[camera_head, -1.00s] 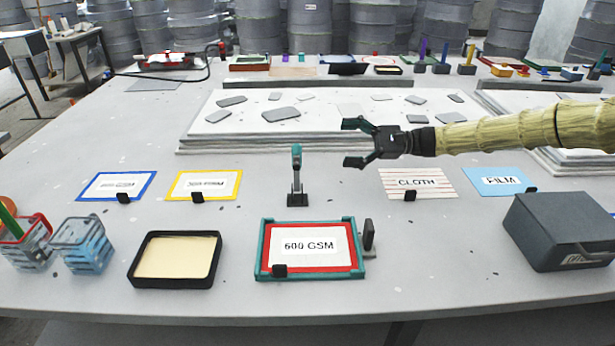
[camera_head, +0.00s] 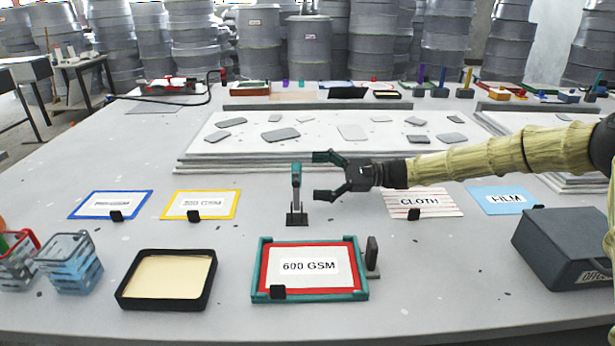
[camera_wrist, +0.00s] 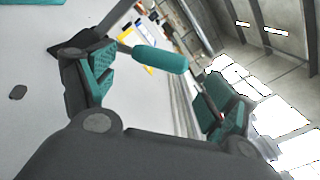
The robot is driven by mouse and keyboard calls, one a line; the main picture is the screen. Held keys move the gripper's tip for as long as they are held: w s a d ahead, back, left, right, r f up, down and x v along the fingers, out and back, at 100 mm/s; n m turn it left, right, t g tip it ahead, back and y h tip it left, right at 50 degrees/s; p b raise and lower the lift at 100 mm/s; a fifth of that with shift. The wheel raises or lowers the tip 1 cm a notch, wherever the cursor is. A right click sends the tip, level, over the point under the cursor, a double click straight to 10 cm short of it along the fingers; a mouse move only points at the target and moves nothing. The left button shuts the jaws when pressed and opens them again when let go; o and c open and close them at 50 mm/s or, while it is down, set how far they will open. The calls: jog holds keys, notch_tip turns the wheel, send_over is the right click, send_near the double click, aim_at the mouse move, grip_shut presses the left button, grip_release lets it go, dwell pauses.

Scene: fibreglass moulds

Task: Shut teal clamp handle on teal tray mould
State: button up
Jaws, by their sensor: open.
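The teal clamp handle (camera_head: 296,176) stands upright on its dark base (camera_head: 297,218), behind the teal tray mould (camera_head: 259,272). A red-bordered 600 GSM card (camera_head: 309,266) lies inside the mould. My gripper (camera_head: 320,176) comes in from the right with its jaws spread, close to the right of the handle. In the wrist view, the teal handle (camera_wrist: 159,59) reaches into the gap between the open fingers of my gripper (camera_wrist: 160,92). I cannot tell whether a finger touches it. Nothing is held.
A black-framed tray (camera_head: 166,278) and wire baskets (camera_head: 70,263) stand at front left. Blue and yellow framed cards (camera_head: 200,204) lie behind them. A CLOTH card (camera_head: 425,203), a FILM card (camera_head: 503,200) and a dark box (camera_head: 565,250) are at right. A pale slab (camera_head: 350,133) lies behind.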

jog(key=shift+a, duration=1.5)
